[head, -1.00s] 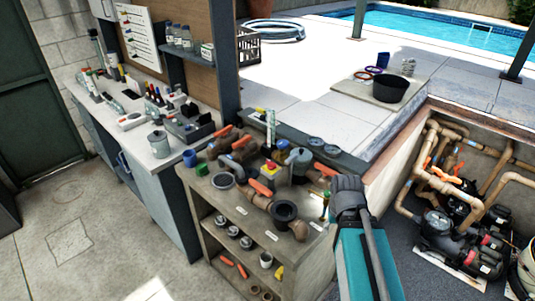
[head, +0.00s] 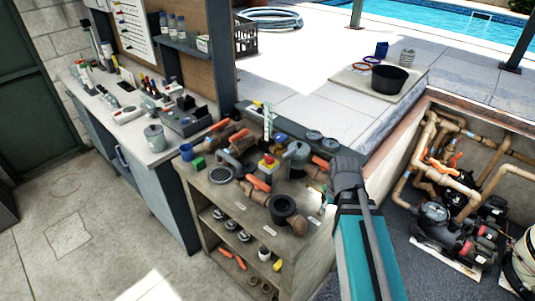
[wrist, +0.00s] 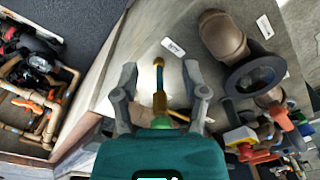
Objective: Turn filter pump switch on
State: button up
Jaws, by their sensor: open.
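A yellow box with a red button (head: 267,163) stands among pipe fittings on the workbench; I cannot tell whether it is the filter pump switch. My gripper (head: 345,165) is over the bench's right end, to the right of this box. In the wrist view my gripper (wrist: 160,80) is open, with one finger on each side of a slim brass rod with a teal tip (wrist: 159,85). I cannot tell whether the fingers touch the rod. The head view mostly hides this spot behind my arm.
The bench top (head: 225,200) is crowded with pipes, orange-handled valves and a black flanged fitting (head: 286,210). The pit at right holds brown pipes (head: 425,150) and pumps (head: 440,215). The floor at left is clear.

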jog(key=w+a+r+n+t+y+p, duration=0.1)
jog(key=w+a+r+n+p, duration=0.25)
jog(key=w, duration=0.25)
jog(key=w+a+r+n+t+y+p, duration=0.1)
jog(key=w+a+r+n+p, duration=0.1)
jog(key=w+a+r+p, duration=0.4)
jog(key=n+y+p, duration=0.1)
jog(key=n+p, duration=0.2)
jog(key=n, duration=0.1)
send_near(269, 156)
jog(key=s+d+v, duration=0.1)
jog(key=v, duration=0.4)
jog(key=shift+w+a+f+t, duration=0.15)
jog(key=shift+a+f+t, duration=0.15)
jog(key=shift+a+f, duration=0.05)
jog(key=shift+f+b, duration=0.1)
jog(key=shift+b, duration=0.25)
jog(key=b+x, duration=1.2)
jog(key=x, duration=0.1)
jog(key=shift+w+a+f+b, duration=0.1)
jog(key=shift+a+f+b, duration=0.15)
jog(key=shift+a+b, duration=0.05)
